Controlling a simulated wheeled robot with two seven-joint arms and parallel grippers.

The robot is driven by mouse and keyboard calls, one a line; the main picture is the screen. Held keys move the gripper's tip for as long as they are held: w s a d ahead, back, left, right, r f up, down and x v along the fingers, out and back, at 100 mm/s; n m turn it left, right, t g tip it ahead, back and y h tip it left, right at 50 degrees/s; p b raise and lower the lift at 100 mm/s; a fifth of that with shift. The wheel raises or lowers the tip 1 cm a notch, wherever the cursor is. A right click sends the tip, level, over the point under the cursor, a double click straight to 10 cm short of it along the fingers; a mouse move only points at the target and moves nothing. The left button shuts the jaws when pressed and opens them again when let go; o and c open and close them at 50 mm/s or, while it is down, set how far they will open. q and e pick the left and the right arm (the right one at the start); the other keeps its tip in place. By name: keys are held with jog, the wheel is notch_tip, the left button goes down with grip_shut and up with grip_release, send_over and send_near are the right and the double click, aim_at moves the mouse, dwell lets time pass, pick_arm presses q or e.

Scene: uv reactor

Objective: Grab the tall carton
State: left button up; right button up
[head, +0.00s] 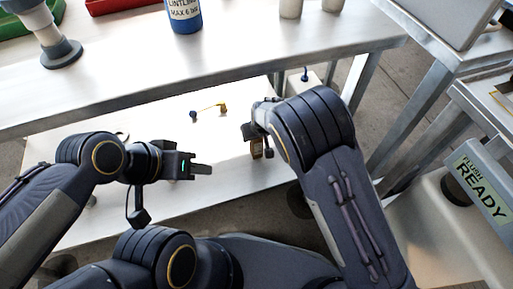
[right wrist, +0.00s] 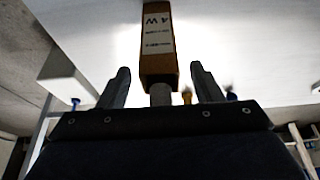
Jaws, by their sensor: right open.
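A tall brown box-shaped container (right wrist: 158,60) with a white label shows in the right wrist view, with a grey round end towards my gripper; I take it for the tall carton. My right gripper (right wrist: 161,78) is open, with one finger on each side of the container's near end and visible gaps on both sides. In the head view a small part of the brown container (head: 257,149) shows at the right gripper, mostly hidden by my right arm. My left gripper (head: 201,169) is over the lower white surface, apart from the container; its finger gap cannot be made out.
The lower white shelf (head: 110,150) holds a small yellow and dark blue piece (head: 212,109). The bench above (head: 240,50) carries a blue bottle (head: 184,14) and a grey stand (head: 61,52). A white box with a blue knob (head: 304,76) is behind my right arm.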

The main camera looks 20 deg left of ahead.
jog(key=shift+w+f, duration=0.1)
jog(key=shift+f, duration=0.05)
jog(key=shift+c, duration=0.3)
jog(key=c, duration=1.2)
grip_shut()
